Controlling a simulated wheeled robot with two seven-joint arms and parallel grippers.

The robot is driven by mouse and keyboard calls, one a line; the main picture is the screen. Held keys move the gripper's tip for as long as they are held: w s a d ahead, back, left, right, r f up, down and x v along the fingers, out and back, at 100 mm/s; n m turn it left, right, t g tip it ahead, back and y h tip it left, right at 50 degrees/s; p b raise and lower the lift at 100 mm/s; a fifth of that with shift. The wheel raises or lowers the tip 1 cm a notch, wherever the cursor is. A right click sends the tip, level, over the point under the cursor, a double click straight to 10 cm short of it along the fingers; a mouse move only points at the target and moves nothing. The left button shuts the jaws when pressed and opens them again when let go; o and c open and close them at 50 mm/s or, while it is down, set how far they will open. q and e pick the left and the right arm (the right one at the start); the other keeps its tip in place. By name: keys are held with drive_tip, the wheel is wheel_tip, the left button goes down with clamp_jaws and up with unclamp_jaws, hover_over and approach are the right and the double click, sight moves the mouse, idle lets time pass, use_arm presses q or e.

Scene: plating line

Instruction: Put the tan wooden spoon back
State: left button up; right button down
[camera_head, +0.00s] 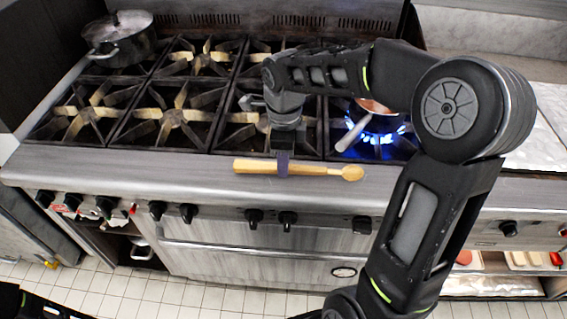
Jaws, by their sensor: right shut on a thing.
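The tan wooden spoon (320,170) lies level across the view, in front of the stove's steel front ledge. Its small bowl end points right and its thicker handle end points left. My right gripper (283,168) comes down from above and is shut around the spoon near its middle. The fingers hide a short stretch of it. I cannot tell whether the spoon touches the ledge or hangs just above it. My left gripper is not in view.
A lidded pot (121,46) stands on the stove's back left. A pan (372,112) sits over a lit blue flame at the right, its handle pointing down-left. Black burner grates (172,116) are otherwise bare. Control knobs (188,212) line the stove front.

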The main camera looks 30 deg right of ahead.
drive_tip(key=shift+f, duration=0.7)
drive_tip(key=shift+f, duration=0.25)
drive_tip(key=c, duration=1.3)
unclamp_jaws()
drive_tip(key=shift+r, duration=0.1)
drive_tip(key=shift+r, duration=0.1)
wheel_tip(320, 180, up, 12)
drive_tip(key=shift+r, duration=0.1)
